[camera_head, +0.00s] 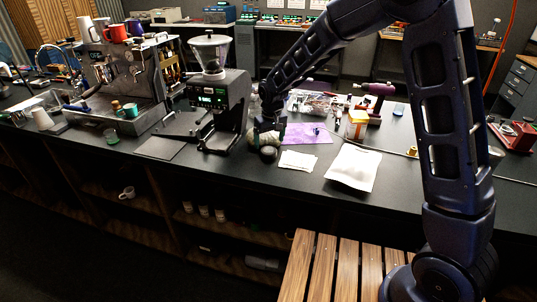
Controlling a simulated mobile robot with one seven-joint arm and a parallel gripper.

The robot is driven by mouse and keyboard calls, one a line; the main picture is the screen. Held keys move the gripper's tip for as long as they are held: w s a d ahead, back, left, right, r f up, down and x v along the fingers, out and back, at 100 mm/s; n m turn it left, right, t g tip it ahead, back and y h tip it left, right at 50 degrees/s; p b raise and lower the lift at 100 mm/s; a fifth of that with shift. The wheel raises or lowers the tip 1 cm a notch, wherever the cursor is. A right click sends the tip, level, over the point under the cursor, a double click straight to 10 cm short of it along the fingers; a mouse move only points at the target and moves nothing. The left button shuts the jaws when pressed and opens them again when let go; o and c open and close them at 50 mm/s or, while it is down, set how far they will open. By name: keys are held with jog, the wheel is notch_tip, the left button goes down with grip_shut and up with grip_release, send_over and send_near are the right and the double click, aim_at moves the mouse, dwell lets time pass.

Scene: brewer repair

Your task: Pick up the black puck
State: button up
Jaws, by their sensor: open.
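A small dark round object, which looks like the black puck (268,154), lies on the black counter (225,171) near its front edge. My gripper (268,137) reaches down from my arm just behind and above it. The gripper is open, and its fingers are small and dark in this view. A pale greenish rounded item (257,140) sits at the fingers, directly behind the puck. I cannot tell whether the fingers touch it. The gap between fingers and puck is too small to judge.
A grinder (215,90) and an espresso machine (120,75) stand to the left. White napkins (298,160), a white packet (353,168), a purple cloth (305,133) and an orange-labelled jar (357,122) lie to the right. Bare counter lies left of the puck.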

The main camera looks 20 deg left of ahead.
aim_at(269, 150)
jog(key=shift+w+a+f, duration=0.1)
jog(key=shift+f, duration=1.35)
jog(key=shift+w+a+f, duration=0.1)
jog(key=shift+f, duration=1.3)
jog(key=shift+r, duration=0.1)
jog(key=c, duration=1.3)
